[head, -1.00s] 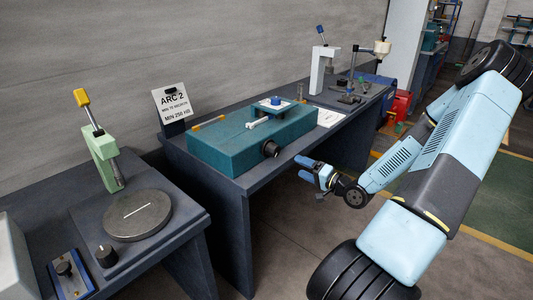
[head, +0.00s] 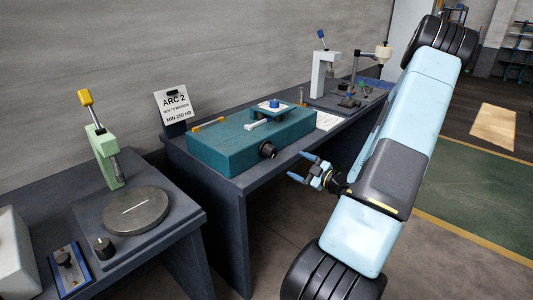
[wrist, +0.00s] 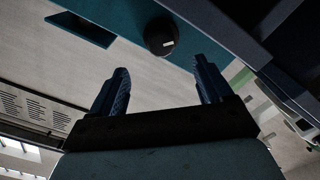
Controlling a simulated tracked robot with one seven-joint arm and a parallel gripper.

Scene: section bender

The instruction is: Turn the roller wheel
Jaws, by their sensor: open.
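A teal machine box (head: 225,150) sits on the dark bench.
A blue-topped fitting (head: 274,104) and a white handle (head: 258,124) are on top of the box. A round plate (head: 134,210) and green lever stand (head: 103,155) are on the left bench. Open floor lies right.

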